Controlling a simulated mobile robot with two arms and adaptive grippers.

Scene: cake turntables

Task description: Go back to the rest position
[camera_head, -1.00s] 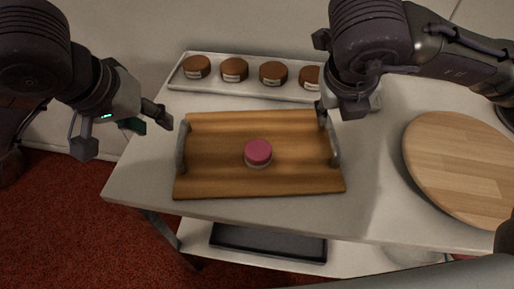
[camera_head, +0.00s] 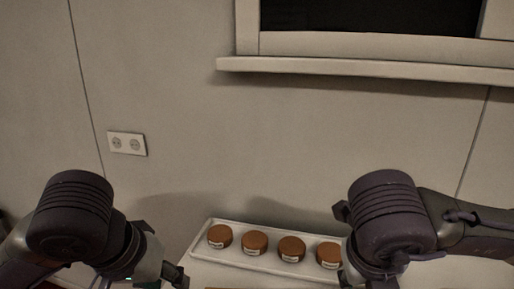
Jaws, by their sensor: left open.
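My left gripper (camera_head: 142,279) is low at the left, open and empty, with one finger pointing towards the left end of the white tray; its lower part is cut off by the bottom edge. My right gripper (camera_head: 362,279) is at the bottom right, in front of the tray's right end. Its fingertips are mostly cut off, so I cannot tell how its jaws stand. The wooden board with the pink-topped round piece is out of view, except perhaps a thin brown sliver at the bottom edge.
The long white tray (camera_head: 205,249) holds several round brown cakes (camera_head: 255,242) with labels, at the back of the table against the wall. Above are a power socket (camera_head: 127,143) and a ledge (camera_head: 360,68) under a dark panel.

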